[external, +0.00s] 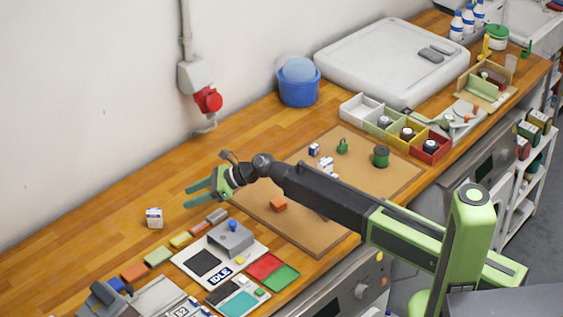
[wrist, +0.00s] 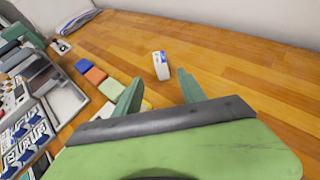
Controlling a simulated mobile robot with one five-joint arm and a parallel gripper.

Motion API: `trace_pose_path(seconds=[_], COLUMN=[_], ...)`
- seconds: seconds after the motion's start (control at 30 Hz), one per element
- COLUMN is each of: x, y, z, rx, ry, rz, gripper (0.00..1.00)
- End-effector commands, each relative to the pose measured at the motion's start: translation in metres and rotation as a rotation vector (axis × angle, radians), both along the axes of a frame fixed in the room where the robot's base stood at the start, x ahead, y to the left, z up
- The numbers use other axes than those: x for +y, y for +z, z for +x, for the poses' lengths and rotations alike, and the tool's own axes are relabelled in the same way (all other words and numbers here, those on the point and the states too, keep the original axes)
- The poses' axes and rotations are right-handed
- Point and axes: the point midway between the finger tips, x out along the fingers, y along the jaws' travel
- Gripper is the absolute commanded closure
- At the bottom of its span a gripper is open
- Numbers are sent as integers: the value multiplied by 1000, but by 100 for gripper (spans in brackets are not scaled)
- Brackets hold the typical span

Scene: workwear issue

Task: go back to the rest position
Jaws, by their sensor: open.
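My gripper (external: 197,191) is open and empty, held above the wooden bench at the end of my outstretched arm. Its two green fingers also show apart in the wrist view (wrist: 160,92). A small white box with blue marks (external: 154,218) stands alone on the bench, beyond the fingertips and apart from them. In the wrist view the same box (wrist: 161,65) shows just past the gap between the fingers.
A brown board (external: 380,198) with small items lies under my arm. A grey device on a white plate (external: 232,238) and a row of coloured blocks (external: 158,257) are near the front edge. A blue bucket (external: 299,92) stands by the wall. The bench left of the gripper is mostly clear.

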Motion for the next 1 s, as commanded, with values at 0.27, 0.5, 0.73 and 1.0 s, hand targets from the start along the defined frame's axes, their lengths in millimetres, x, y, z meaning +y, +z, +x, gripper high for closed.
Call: trace_pose_path(seconds=[0.27,0.5,0.73,1.0], x=[0,-10,-141,-361], y=[-1,0,2,-10], z=[0,9,103,185], rx=[0,-19,-246,-552], ry=[0,-6,-58,-29], rz=[0,-7,-132,-435], gripper=[52,52,52,52])
